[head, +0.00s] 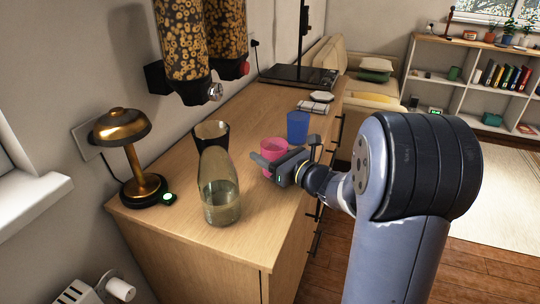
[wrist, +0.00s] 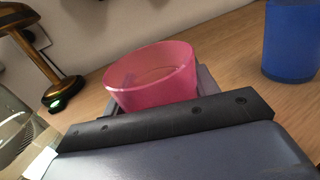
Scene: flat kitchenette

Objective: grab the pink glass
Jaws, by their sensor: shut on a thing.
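The pink glass (head: 274,150) stands on the wooden counter (head: 180,240) between the glass carafe and the blue glass. It also shows in the wrist view (wrist: 152,78), where its upper part rises above the dark edge of my gripper. My gripper (head: 270,163) reaches in from the right and is shut on the pink glass. The lower part of the glass is hidden behind the gripper in both views.
A carafe (head: 219,190) with some liquid stands close to the left of my gripper. A blue glass (head: 298,127) stands behind it, and a dark glass (head: 211,134) behind the carafe. A brass lamp (head: 135,160) stands further left. Cereal dispensers (head: 183,45) hang above.

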